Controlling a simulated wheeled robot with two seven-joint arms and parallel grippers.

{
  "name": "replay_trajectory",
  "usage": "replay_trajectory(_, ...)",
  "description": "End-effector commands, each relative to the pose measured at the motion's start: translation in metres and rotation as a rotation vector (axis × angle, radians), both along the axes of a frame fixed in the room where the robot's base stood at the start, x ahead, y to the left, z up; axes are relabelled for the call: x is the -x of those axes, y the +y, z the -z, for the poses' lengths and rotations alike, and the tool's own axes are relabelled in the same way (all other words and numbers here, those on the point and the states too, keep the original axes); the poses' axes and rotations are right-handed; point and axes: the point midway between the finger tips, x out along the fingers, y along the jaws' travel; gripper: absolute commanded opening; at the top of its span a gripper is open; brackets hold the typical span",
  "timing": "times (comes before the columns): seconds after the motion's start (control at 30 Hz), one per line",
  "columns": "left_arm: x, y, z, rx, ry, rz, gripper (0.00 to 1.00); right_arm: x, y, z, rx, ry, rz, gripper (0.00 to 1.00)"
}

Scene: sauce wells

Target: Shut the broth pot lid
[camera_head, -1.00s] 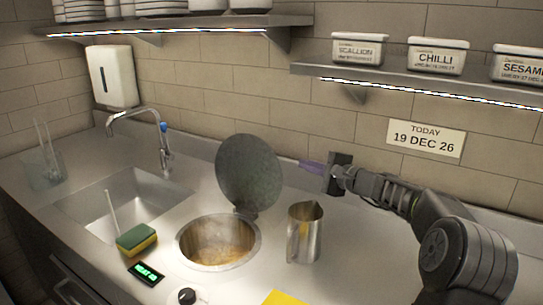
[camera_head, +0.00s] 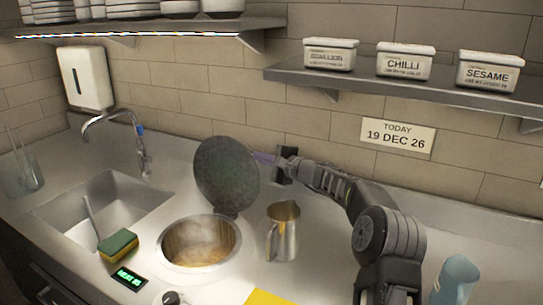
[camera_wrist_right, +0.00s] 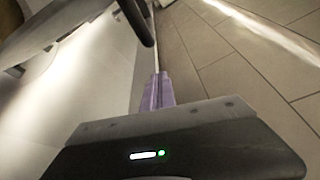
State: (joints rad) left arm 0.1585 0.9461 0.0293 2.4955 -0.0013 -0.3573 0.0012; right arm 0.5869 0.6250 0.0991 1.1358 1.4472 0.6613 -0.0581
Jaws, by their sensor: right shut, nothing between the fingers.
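The broth pot (camera_head: 165,253) is a round steel well set in the counter, with steaming yellowish broth inside. Its dark round lid (camera_head: 227,175) stands open, upright on its hinge at the pot's back edge. My right gripper (camera_head: 262,158) has purple fingers, shut and empty, beside the lid's upper right edge. The fingertips seem to reach the edge or just behind it; I cannot tell whether they touch. In the right wrist view the purple fingers (camera_wrist_right: 160,90) point away, with a dark shape at upper left that may be the lid. My left gripper is not in view.
A steel jug (camera_head: 283,235) stands right of the pot. A sponge (camera_head: 118,246), a green display (camera_head: 129,277) and a knob (camera_head: 171,298) lie left and in front. A sink (camera_head: 60,212) is at left. The tiled wall and shelf (camera_head: 330,80) are behind my arm.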

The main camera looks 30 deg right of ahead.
Motion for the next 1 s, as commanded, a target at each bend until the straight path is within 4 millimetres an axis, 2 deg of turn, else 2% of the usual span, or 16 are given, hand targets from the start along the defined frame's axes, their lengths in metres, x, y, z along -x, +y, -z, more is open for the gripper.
replay_trajectory(0.03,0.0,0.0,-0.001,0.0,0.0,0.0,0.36,0.005,0.006,-0.006,0.0,-0.002,0.0,0.0)
replay_trajectory(0.3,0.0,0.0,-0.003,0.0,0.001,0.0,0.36,0.019,0.028,-0.014,0.001,0.0,0.0,0.0)
replay_trajectory(0.77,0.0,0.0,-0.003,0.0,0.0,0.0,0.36,0.021,0.031,-0.015,0.001,-0.001,0.0,0.0)
replay_trajectory(1.0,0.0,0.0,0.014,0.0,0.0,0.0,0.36,0.023,0.033,-0.013,0.027,-0.017,-0.001,0.0)
